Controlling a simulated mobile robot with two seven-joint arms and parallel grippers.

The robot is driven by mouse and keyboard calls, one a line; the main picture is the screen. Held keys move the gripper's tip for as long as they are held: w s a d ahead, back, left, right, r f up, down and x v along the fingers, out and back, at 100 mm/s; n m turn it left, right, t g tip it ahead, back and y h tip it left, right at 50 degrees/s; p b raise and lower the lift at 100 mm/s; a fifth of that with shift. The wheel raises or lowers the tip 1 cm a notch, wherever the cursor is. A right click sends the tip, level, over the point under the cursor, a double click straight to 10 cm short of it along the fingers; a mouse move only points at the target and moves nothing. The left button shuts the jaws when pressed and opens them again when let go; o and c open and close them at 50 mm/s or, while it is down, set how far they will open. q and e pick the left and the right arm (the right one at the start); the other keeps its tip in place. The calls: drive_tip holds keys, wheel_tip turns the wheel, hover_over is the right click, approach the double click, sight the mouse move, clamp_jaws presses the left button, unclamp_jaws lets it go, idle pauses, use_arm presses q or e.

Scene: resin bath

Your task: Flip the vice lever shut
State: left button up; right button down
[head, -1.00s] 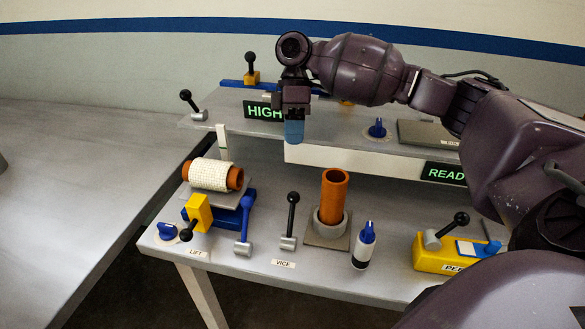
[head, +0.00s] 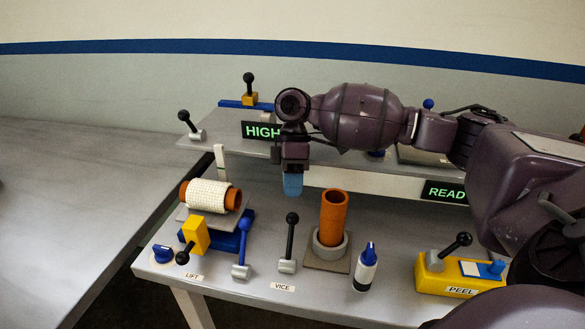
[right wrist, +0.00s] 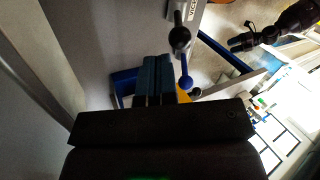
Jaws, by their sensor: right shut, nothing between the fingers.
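The vice lever (head: 290,243) has a black ball knob on a dark stem, rising nearly upright from a grey base behind the VICE label (head: 283,287). Its black knob also shows in the right wrist view (right wrist: 179,38), just beyond my fingertips. My right gripper (head: 292,184) is shut and empty, with blue fingertips; in the head view it appears just above the knob, with a small gap. In the right wrist view the fingers (right wrist: 158,80) lie together. A dark arm end, seemingly my left gripper (right wrist: 238,43), shows at upper right there, too small to read.
A blue lever (head: 242,250) stands close left of the vice lever. An orange tube (head: 333,215) stands upright close right, with a glue-like bottle (head: 366,268) beyond. A wrapped roll (head: 208,195) lies at left. A raised shelf (head: 350,174) runs behind.

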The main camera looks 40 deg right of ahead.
drive_tip(key=x, duration=0.3)
drive_tip(key=shift+r, duration=0.1)
idle(0.4)
